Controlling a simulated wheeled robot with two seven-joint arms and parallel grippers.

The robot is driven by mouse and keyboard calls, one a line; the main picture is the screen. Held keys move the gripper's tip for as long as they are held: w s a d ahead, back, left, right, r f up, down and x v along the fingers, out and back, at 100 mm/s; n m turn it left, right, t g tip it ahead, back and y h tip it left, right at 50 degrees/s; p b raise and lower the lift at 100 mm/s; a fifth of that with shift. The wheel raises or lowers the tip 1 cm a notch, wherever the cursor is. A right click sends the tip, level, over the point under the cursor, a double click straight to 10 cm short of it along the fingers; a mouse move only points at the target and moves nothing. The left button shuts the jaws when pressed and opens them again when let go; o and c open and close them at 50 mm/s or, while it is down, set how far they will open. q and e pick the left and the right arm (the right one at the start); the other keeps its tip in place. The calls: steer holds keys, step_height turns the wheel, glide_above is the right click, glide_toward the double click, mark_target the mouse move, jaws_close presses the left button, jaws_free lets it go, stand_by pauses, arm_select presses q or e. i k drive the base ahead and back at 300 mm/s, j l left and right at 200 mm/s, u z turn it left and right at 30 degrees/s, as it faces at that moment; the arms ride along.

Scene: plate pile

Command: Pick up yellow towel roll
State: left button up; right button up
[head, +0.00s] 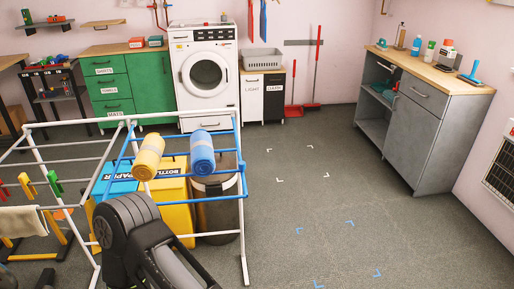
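The yellow towel roll (149,156) lies on top of the white and blue drying rack (241,200), left of the picture's middle. A blue towel roll (202,153) lies beside it on the right, with a gap between them. One of my dark arm links (128,225) rises from the bottom edge, in front of the rack and below the yellow roll. I see no gripper fingers in this view.
A washing machine (203,72) and green drawers (148,84) line the back wall. A grey counter (428,125) stands right. The middle floor is clear.

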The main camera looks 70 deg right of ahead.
mark_target(145, 167)
steer(key=z, duration=1.85)
